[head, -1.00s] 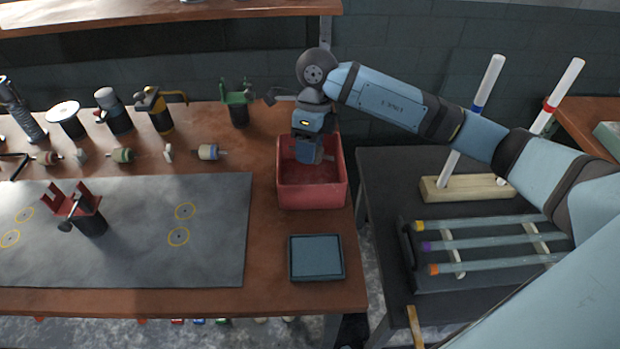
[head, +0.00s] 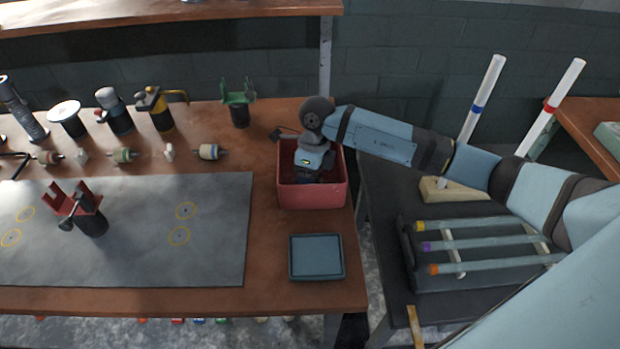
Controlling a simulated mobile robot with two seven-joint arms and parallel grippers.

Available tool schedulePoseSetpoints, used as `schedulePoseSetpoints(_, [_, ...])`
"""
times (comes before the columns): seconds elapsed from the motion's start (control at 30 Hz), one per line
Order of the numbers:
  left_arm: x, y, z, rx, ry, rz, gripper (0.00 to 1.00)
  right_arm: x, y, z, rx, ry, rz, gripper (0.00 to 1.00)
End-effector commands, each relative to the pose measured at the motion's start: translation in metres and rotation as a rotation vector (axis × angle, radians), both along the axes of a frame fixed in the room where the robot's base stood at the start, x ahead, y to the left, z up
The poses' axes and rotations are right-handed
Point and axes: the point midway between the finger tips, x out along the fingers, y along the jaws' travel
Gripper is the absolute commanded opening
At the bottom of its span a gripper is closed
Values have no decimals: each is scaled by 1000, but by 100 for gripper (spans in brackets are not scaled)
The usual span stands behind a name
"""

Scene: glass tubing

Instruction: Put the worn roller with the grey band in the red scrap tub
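The red scrap tub (head: 312,196) stands at the right end of the brown bench. My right gripper (head: 312,176) points down inside the tub; its fingers are hidden by the tub's front wall and the wrist, so I cannot see whether it holds anything. No roller with a plainly grey band shows. Rollers lie in a row on the bench at left: one with a reddish band (head: 48,157), one with a green band (head: 124,155), and a tan one with bluish ends (head: 209,152). My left gripper is not in view.
A green forked stand (head: 239,102) is behind left, and a red forked stand (head: 82,210) is on the grey mat (head: 140,262). A rack of glass tubes (head: 484,243) lies on the right table.

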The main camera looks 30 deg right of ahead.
Motion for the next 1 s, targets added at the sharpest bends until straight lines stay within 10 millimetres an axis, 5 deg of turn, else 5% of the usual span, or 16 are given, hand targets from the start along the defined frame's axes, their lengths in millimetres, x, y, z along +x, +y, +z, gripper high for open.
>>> schedulePoseSetpoints(0.07, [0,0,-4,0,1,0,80,0,0,-4,0,0,0,16])
schedulePoseSetpoints(0.1, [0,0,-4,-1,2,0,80,0,0,-4,0,0,0,43])
schedulePoseSetpoints(0.2, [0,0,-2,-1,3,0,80,0,0,-3,0,0,0,66])
schedulePoseSetpoints(0.73, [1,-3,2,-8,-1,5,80,1,-1,3,-2,-1,-1,66])
schedulePoseSetpoints(1.0, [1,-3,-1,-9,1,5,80,11,-12,53,-2,-5,-2,66])
